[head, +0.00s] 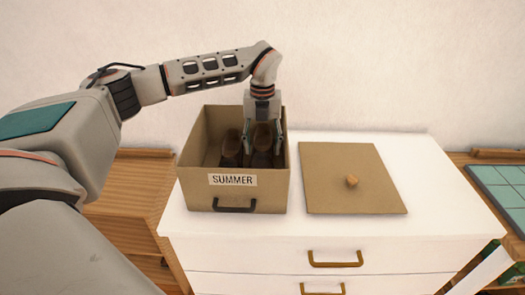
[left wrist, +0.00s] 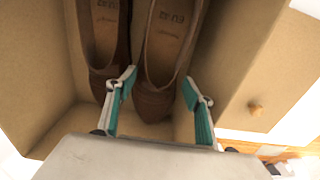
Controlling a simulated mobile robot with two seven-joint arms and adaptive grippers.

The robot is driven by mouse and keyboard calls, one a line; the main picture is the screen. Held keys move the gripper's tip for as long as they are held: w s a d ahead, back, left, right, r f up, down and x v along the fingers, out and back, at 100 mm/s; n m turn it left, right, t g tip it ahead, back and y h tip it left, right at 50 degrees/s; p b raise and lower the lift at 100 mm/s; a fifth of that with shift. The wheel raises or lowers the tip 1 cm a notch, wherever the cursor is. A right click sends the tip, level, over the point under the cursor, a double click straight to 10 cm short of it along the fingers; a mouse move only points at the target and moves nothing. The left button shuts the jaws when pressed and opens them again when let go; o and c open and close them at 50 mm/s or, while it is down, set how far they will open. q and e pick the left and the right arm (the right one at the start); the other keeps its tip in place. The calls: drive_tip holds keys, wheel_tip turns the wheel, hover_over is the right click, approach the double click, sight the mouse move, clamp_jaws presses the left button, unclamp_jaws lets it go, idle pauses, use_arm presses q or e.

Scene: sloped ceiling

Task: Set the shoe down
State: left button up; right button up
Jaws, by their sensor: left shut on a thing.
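An open cardboard box (head: 200,195) labelled SUMMER stands on the white dresser. My left gripper (head: 264,143) reaches down into its right part and is shut on a brown shoe (head: 262,158). In the left wrist view the green-padded fingers (left wrist: 160,84) sit on either side of this held shoe (left wrist: 154,103), near its toe. A second brown shoe (head: 231,148) lies beside it on the left, inside the box; it also shows in the left wrist view (left wrist: 97,80). I cannot tell whether the held shoe touches the box floor. My right gripper is out of view.
The box lid (head: 340,185) with a round knob lies flat on the white dresser (head: 300,235), right of the box. Bare dresser top shows around the lid. The box walls (left wrist: 235,75) stand close around the gripper. A green gridded mat (head: 500,190) lies at the far right.

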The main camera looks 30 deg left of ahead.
use_arm(q)
drive_tip(key=shift+f, duration=1.1)
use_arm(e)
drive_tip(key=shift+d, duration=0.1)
use_arm(q)
drive_tip(key=shift+f, duration=0.1)
drive_tip(key=o, duration=1.6)
drive_tip(key=shift+f, duration=0.1)
drive_tip(key=shift+c, duration=0.2)
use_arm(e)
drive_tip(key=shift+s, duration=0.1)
use_arm(q)
wheel_tip(320, 180, up, 12)
drive_tip(key=shift+r+b, duration=0.2)
drive_tip(key=shift+b, duration=0.25)
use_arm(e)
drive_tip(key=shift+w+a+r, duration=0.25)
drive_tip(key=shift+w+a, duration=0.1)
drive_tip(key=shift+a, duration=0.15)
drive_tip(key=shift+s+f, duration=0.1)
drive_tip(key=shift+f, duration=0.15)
